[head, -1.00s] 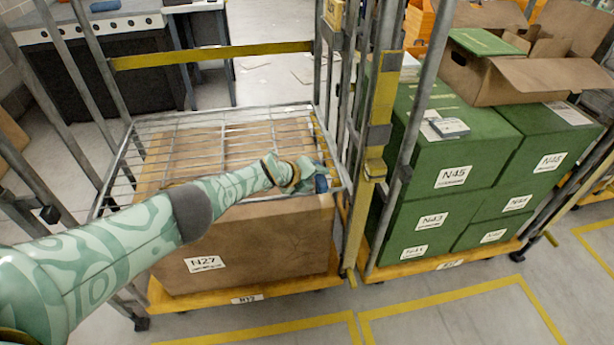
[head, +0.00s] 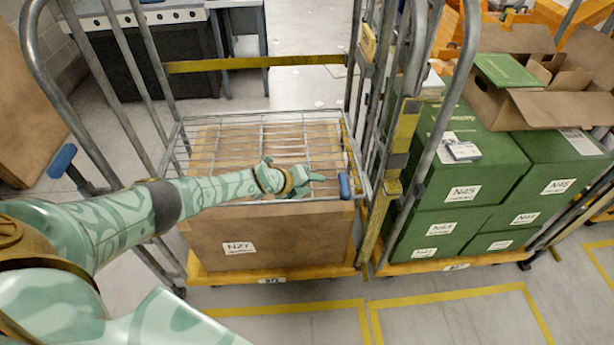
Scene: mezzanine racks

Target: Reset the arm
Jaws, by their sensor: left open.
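My left arm comes in from the left, patterned in pale green. Its gripper (head: 318,178) is open and empty, just above the front part of the wire shelf (head: 235,140) of the left roll cage. Whether it touches the wires I cannot tell. A blue-ended handle (head: 345,186) sits at the shelf's front right corner, just right of the gripper. Under the shelf stands a large brown carton labelled N27 (head: 290,235), on the cage's yellow base (head: 215,278). My right gripper is not in view.
A second cage on the right holds several green boxes (head: 470,185), with an open brown carton (head: 550,105) on top. Metal cage posts (head: 440,110) stand between the two loads. A blue-ended bar (head: 62,160) is at the left. Yellow-lined floor (head: 450,315) in front is clear.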

